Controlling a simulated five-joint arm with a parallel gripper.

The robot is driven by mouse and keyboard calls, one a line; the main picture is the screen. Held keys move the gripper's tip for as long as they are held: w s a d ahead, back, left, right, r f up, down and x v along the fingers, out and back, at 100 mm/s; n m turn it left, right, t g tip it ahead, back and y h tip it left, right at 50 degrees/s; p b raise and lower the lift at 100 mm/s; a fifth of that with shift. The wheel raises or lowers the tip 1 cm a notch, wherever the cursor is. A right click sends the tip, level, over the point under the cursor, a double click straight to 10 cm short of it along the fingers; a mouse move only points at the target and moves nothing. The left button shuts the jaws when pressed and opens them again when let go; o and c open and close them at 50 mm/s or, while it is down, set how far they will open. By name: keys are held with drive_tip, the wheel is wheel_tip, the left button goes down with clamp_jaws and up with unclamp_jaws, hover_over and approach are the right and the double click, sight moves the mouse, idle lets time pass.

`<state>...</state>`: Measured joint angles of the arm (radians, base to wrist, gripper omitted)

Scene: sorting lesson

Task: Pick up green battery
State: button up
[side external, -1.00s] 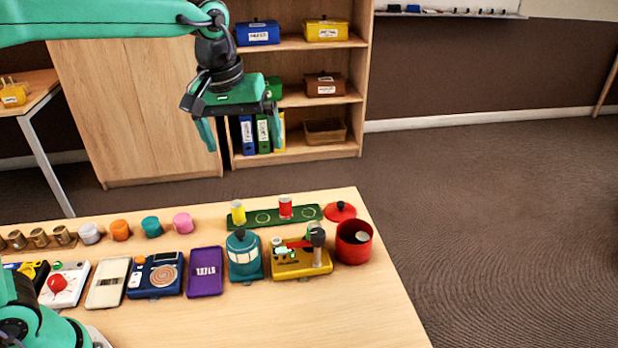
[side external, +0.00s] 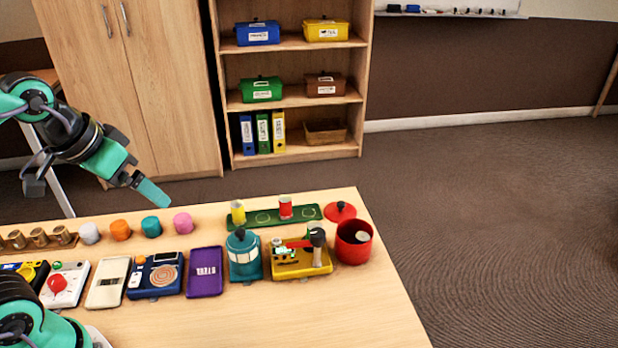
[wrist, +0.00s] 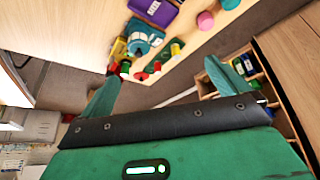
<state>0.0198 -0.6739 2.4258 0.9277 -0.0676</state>
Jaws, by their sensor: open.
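A small green part (side external: 284,252) shows on a yellow device (side external: 300,267). My gripper (side external: 154,194) is open and empty above the table's far-left side, away from the tray. Its two spread fingers also show in the wrist view (wrist: 162,72).
A red lid (side external: 340,211) lies beside the pot. A teal lidded can (side external: 243,257), a purple case (side external: 205,272) and a blue device (side external: 156,276) stand along the table (side external: 330,318). Several coloured pots, one teal (side external: 151,226), line the back. The front right tabletop is clear.

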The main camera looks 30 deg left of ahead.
drive_tip(key=shift+s+a+f+m, duration=0.15)
drive_tip(key=shift+s+f, duration=0.15)
drive_tip(key=shift+s, duration=0.1)
drive_tip(key=shift+s+a+f+m, duration=0.1)
drive_tip(key=shift+s+f+m, duration=0.05)
drive_tip(key=shift+s+f, duration=0.2)
drive_tip(key=c, duration=1.4)
drive_tip(key=shift+c, duration=0.2)
drive_tip(key=shift+r, duration=0.1)
drive_tip(key=m+g, duration=0.3)
drive_tip(key=m, duration=0.4)
hover_over(313, 225)
drive_tip(key=s, duration=0.1)
drive_tip(key=shift+h, duration=0.4)
drive_tip(key=f, duration=1.2)
drive_tip(key=shift+s+a+f, duration=0.15)
drive_tip(key=shift+a+f, duration=0.05)
drive_tip(key=shift+a, duration=0.05)
drive_tip(key=shift+x, duration=3.9)
